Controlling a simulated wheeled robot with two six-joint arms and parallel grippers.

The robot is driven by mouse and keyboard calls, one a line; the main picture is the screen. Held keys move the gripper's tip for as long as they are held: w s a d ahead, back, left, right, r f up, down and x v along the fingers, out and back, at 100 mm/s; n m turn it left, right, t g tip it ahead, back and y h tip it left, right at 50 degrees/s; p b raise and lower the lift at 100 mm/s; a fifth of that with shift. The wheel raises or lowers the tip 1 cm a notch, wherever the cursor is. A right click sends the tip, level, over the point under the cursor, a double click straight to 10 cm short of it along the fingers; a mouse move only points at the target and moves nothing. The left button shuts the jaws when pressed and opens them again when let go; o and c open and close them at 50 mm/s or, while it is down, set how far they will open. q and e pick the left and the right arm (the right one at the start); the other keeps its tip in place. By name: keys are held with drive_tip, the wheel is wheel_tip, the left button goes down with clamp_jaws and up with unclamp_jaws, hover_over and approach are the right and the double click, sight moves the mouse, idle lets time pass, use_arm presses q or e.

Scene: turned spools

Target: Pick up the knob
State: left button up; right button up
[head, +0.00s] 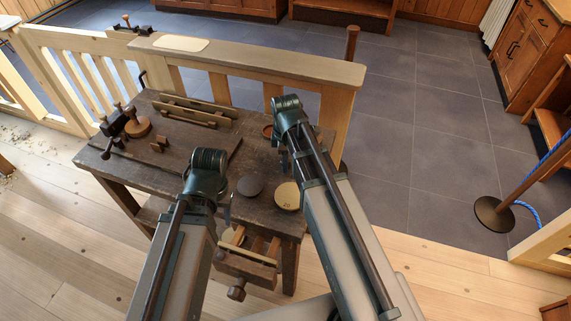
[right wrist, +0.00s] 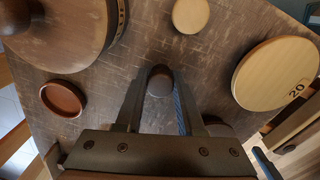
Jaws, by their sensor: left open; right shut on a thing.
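The knob (right wrist: 160,78), a small dark brown round-topped piece, sits between the fingertips of my right gripper (right wrist: 160,92) in the right wrist view. The fingers are shut on it from both sides. I cannot tell whether it still touches the workbench. In the head view my right gripper (head: 283,152) is over the right part of the dark wooden workbench (head: 185,158), and its own arm hides the knob. My left gripper (head: 226,207) is open near the bench's front edge, with its fingers partly hidden by its wrist.
A pale disc marked 20 (head: 287,196) and a dark disc (head: 250,185) lie near the front edge. A reddish dish (right wrist: 63,98), a small pale disc (right wrist: 190,14) and a large wooden round piece (right wrist: 60,35) surround the right gripper. A railing (head: 250,62) stands behind the bench.

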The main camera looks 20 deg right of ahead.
clamp_jaws()
wheel_tip(320, 180, up, 4)
drive_tip(key=p, duration=0.3)
drive_tip(key=shift+f, duration=0.25)
drive_tip(key=shift+s+a+r+p, duration=0.15)
drive_tip(key=shift+r+p, duration=0.2)
drive_tip(key=shift+p, duration=0.25)
drive_tip(key=s+a, duration=0.3)
drive_tip(key=a, duration=0.1)
drive_tip(key=s+a, duration=0.2)
drive_tip(key=a, duration=0.2)
drive_tip(key=s+a+r+p, duration=0.1)
drive_tip(key=s+a, duration=0.2)
drive_tip(key=a, duration=0.2)
drive_tip(key=shift+s, duration=0.35)
